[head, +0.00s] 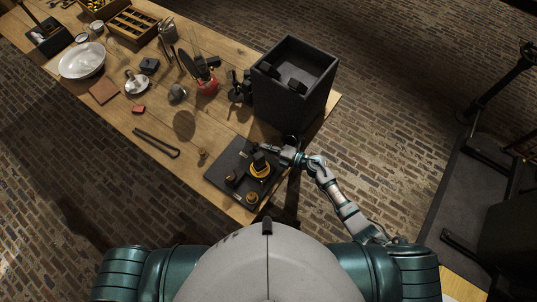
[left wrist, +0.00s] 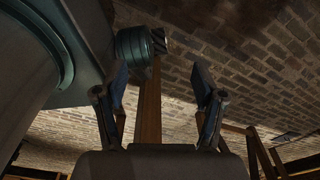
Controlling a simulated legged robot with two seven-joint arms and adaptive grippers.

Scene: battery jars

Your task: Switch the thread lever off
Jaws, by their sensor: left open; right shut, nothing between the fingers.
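A dark square base plate (head: 224,162) lies at the near right corner of the wooden table. On it stand a black and yellow round part (head: 260,169) and small brass and dark knobs (head: 251,198). Which of these parts is the thread lever I cannot tell at this size. My right gripper (head: 266,150) is shut and empty at the plate's far right side, close to the black and yellow part; whether it touches it is unclear. My left gripper (left wrist: 162,98) shows only in the left wrist view, open and empty, away from the table parts.
A tall black open box (head: 292,85) stands just behind the plate. Left of it are a red jar (head: 207,86), a white dish (head: 82,60), a dark U-shaped rod (head: 156,143) and several small items. The table's near left edge is mostly bare.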

